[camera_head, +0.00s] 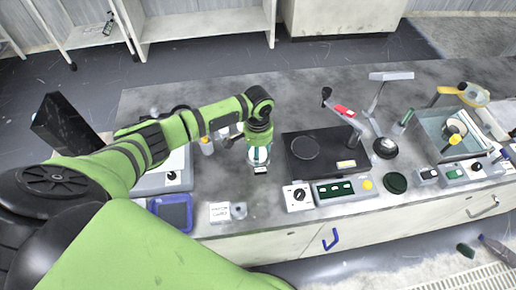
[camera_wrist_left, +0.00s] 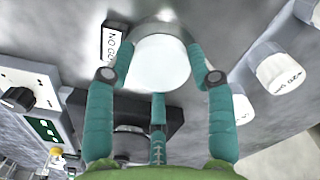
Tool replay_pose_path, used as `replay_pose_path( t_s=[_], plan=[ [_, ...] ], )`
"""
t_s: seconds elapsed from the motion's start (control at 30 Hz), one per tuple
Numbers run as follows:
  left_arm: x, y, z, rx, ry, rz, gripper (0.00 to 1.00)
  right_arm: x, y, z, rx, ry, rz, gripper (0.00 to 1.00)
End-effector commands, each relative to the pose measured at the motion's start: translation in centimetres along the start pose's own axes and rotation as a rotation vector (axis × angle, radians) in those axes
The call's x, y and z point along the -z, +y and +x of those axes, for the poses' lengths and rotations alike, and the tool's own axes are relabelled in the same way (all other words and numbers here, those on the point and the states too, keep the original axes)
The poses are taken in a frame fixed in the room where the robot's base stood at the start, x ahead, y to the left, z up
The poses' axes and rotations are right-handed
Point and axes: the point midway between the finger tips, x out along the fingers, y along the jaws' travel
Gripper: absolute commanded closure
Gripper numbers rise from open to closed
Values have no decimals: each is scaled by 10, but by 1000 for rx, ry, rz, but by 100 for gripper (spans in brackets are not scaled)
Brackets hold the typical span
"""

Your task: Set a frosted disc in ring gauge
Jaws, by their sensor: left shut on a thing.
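My left gripper (camera_head: 258,156) is low over the bench, near its middle. In the left wrist view, its teal fingers (camera_wrist_left: 160,75) are closed around the rim of a round, whitish frosted disc (camera_wrist_left: 161,62). A grey metal ring, which looks like the ring gauge (camera_wrist_left: 152,27), shows just beyond the disc's upper edge, beside a label reading "NO GO" (camera_wrist_left: 114,43). The disc overlaps the ring in this view; I cannot tell whether it is seated in it or held above. In the head view the fingers hide most of both. My right gripper is not in view.
A black plate device (camera_head: 318,152) with a dial box (camera_head: 298,196) stands right of the gripper. White-capped bottles (camera_wrist_left: 278,70) stand close by in the wrist view. A blue tray (camera_head: 172,213) and a small card (camera_head: 219,212) lie near the front edge.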

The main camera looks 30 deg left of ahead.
Motion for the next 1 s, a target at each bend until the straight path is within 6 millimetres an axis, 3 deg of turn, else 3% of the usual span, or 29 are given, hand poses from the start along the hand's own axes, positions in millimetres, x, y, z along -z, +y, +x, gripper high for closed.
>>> replay_pose_path(
  t_s=[0.27,0.3,0.33,0.77,1.0],
  plan=[
    [0,0,0,-1,1,0,82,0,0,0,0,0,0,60],
    [0,0,0,-1,1,0,29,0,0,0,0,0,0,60],
    [0,0,0,-1,1,1,18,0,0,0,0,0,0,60],
    [0,0,-4,-1,1,1,18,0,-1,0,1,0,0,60],
    [1,0,-45,-1,5,2,18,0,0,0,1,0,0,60]
  ],
)
